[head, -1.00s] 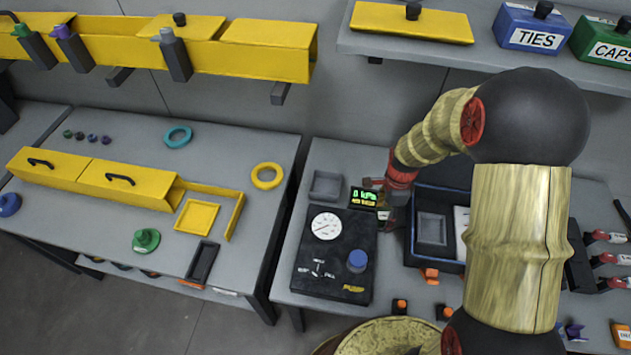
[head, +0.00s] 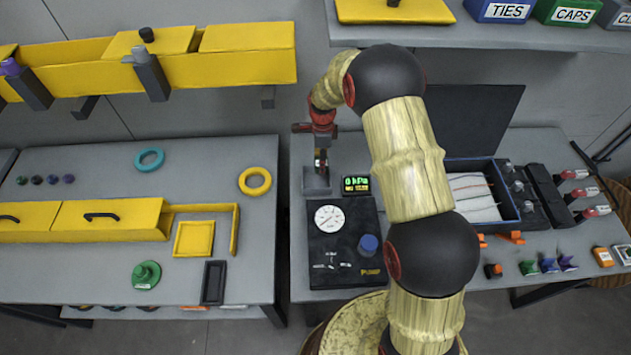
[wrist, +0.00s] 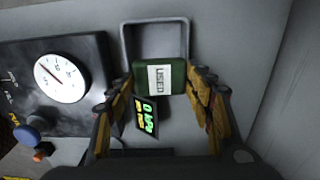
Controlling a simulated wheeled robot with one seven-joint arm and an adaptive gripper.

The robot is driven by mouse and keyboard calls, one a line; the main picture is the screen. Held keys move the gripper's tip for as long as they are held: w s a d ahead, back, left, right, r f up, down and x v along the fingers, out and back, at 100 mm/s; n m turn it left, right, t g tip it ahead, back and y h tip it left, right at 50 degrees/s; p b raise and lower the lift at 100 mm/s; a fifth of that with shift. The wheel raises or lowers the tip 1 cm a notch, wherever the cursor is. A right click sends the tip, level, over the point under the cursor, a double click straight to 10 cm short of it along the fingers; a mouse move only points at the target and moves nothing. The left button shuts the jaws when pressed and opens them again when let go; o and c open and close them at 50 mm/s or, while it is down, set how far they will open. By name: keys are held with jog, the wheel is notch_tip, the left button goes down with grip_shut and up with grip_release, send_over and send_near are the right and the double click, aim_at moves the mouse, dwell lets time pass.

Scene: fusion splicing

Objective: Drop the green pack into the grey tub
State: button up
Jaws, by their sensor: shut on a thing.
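The green pack (wrist: 180,72), with a white "USED" label, is held between the fingers of my gripper in the wrist view. The grey tub (wrist: 125,42) is an open, shallow square box just beyond the pack, and the pack overlaps its near edge in that view. In the head view my gripper (head: 321,158) points down over the grey tub (head: 309,188), close above it. The pack is too small and dark to make out clearly there. Whether the pack touches the tub I cannot tell.
A black pump unit with a dial (head: 329,219) and a blue knob stands in front of the tub. A small green-lit display (head: 356,185) is just right of it. An open blue case (head: 510,205) lies further right. The wall is behind.

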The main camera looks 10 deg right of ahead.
jog(key=shift+f+b, duration=1.3)
jog(key=shift+f, duration=1.35)
jog(key=o, duration=1.1)
jog(key=shift+o, duration=0.2)
notch_tip(320, 180, up, 12)
jog(key=shift+r, duration=0.1)
